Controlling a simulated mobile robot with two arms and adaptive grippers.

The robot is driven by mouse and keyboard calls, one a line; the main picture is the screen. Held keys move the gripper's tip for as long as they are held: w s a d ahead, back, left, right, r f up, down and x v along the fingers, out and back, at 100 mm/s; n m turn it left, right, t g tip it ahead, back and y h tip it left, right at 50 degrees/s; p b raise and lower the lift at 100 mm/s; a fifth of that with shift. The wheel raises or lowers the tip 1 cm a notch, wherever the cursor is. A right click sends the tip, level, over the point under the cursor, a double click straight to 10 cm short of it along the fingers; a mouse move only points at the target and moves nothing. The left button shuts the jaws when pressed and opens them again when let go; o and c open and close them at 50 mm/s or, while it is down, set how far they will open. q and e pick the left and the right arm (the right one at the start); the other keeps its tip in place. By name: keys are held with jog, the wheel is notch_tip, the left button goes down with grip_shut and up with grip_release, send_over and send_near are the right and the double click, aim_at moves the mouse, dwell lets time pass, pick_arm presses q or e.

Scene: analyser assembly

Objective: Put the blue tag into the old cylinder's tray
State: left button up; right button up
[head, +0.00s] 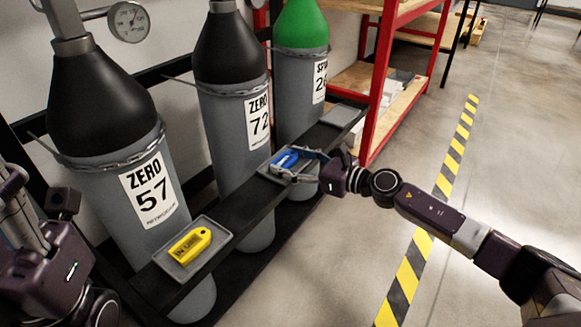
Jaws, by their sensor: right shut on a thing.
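The blue tag (287,159) is at the middle tray (267,168), in front of the middle grey cylinder (232,130) labelled ZERO 72. My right gripper (300,163) is shut on the blue tag, low over or in that tray; I cannot tell whether the tag touches the tray floor. A yellow tag (190,245) reading IN USE lies in the near tray (217,241), in front of the black-topped cylinder (125,185) labelled ZERO 57. My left gripper (18,212) shows only partly at the left edge; its fingers are unclear.
A green-topped cylinder (302,25) stands farther back, with a third tray (343,115) in front that looks empty. The trays sit on a narrow black rail (240,205). A red rack (380,75) stands beyond. Clear floor with striped tape (405,283) lies right.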

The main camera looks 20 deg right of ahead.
jog(key=shift+f, duration=0.1)
jog(key=shift+f, duration=0.2)
jog(key=o, duration=0.8)
jog(key=shift+r, duration=0.1)
jog(key=shift+r, duration=0.15)
